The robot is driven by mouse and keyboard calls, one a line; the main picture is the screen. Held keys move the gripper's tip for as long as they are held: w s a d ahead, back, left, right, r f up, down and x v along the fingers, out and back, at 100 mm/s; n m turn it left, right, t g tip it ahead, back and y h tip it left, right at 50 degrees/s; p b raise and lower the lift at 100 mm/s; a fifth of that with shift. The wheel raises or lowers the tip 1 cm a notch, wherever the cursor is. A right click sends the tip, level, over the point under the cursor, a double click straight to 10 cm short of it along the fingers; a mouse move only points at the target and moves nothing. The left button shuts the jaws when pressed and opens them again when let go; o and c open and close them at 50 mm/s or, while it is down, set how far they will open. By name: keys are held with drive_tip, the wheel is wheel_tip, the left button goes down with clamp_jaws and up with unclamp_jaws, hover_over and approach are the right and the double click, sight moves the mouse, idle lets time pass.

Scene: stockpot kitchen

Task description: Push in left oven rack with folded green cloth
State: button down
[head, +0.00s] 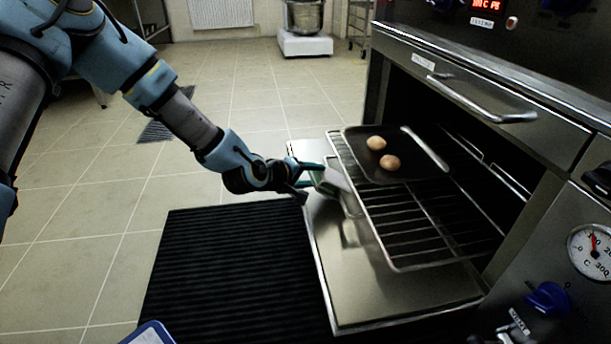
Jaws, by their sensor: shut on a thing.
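The oven rack (420,237) sticks out of the open oven cavity over the lowered door (365,290). A dark tray (425,165) with two brown round pieces (383,152) lies on its far part. My gripper (335,179) is shut on the folded green cloth (322,184), which is small and partly hidden by the fingers. The cloth is at the rack's outer front rail, near its middle. I cannot tell whether cloth and rail touch.
A black ribbed mat (235,270) lies on the floor before the oven. A door handle (480,103) juts out above the rack. A dial (592,250) and blue knob (548,299) are at right.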

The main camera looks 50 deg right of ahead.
sight(368, 174)
drive_tip(key=shift+s+d, duration=0.1)
drive_tip(key=shift+s+d, duration=0.9)
drive_tip(key=shift+d, duration=0.2)
drive_tip(key=shift+s+d, duration=0.95)
drive_tip(key=shift+d, duration=0.25)
drive_tip(key=shift+s+d, duration=0.95)
drive_tip(key=shift+d, duration=0.2)
drive_tip(key=shift+s, duration=0.1)
drive_tip(key=shift+s+d+p, duration=0.2)
drive_tip(key=shift+s+d, duration=0.7)
drive_tip(key=shift+d, duration=0.25)
drive_tip(key=shift+s+d+p, duration=0.2)
drive_tip(key=shift+s+d, duration=0.7)
drive_tip(key=shift+d, duration=0.25)
drive_tip(key=shift+s, duration=0.1)
drive_tip(key=shift+s+d, duration=0.9)
drive_tip(key=shift+d, duration=0.25)
drive_tip(key=shift+s+d, duration=0.9)
drive_tip(key=shift+d, duration=0.25)
drive_tip(key=shift+s, duration=0.1)
